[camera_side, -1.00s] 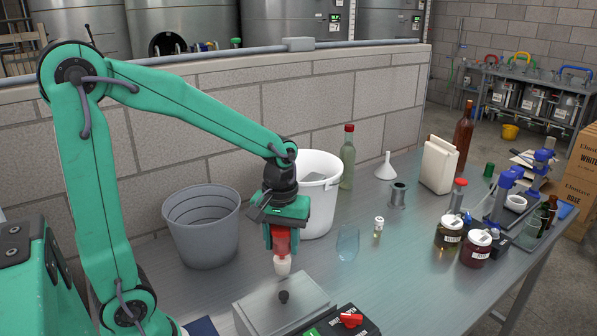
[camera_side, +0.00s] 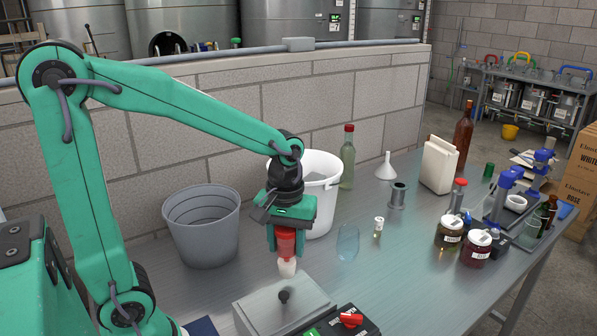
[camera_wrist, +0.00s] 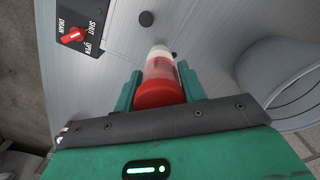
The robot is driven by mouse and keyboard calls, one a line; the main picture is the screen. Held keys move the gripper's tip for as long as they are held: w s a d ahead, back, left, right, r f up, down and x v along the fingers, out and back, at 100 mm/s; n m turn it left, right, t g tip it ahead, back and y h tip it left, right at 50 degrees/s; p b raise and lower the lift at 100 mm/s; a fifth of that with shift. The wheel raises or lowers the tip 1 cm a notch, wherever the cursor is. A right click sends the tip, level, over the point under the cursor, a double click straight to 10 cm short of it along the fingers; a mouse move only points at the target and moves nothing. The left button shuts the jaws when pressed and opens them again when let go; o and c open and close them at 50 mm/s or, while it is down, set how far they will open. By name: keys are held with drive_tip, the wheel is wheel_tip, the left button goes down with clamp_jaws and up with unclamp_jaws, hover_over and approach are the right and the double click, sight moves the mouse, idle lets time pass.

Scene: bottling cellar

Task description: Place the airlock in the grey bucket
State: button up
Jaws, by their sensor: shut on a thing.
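My gripper (camera_side: 287,245) is shut on a red and whitish piece (camera_side: 287,266), which I take to be the airlock. It hangs upright, red part up and pale end down, just behind and above a grey box with a black knob. In the wrist view my gripper (camera_wrist: 160,88) has its jaws on both sides of the airlock (camera_wrist: 158,85). The grey bucket (camera_side: 203,225) stands on the bench to the left of my gripper, apart from it. The bucket's rim and wall (camera_wrist: 275,75) show at the right of the wrist view. Its bottom is hidden.
The grey box (camera_side: 285,308) is close below the airlock, beside a dark switch box (camera_side: 345,324). A white bucket (camera_side: 322,190) stands behind my gripper. A clear glass (camera_side: 348,242) and a small vial (camera_side: 378,227) stand to the right. Bare bench lies between gripper and grey bucket.

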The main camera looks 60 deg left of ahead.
drive_tip(key=shift+a, duration=0.1)
drive_tip(key=shift+w+a+r, duration=0.2)
drive_tip(key=shift+a+r, duration=0.1)
drive_tip(key=shift+a, duration=0.2)
drive_tip(key=s+a+r+n, duration=0.2)
drive_tip(key=a+r, duration=0.2)
drive_tip(key=a, duration=0.5)
drive_tip(key=s+a+r+n, duration=0.2)
drive_tip(key=a+r, duration=0.3)
drive_tip(key=a, duration=0.4)
drive_tip(key=s+a+r+n, duration=0.2)
drive_tip(key=s+a+r, duration=0.2)
drive_tip(key=a, duration=0.6)
drive_tip(key=shift+r, duration=0.2)
drive_tip(key=shift+a+f, duration=0.1)
drive_tip(key=shift+f, duration=0.05)
wheel_tip(320, 180, down, 16)
drive_tip(key=shift+f, duration=0.1)
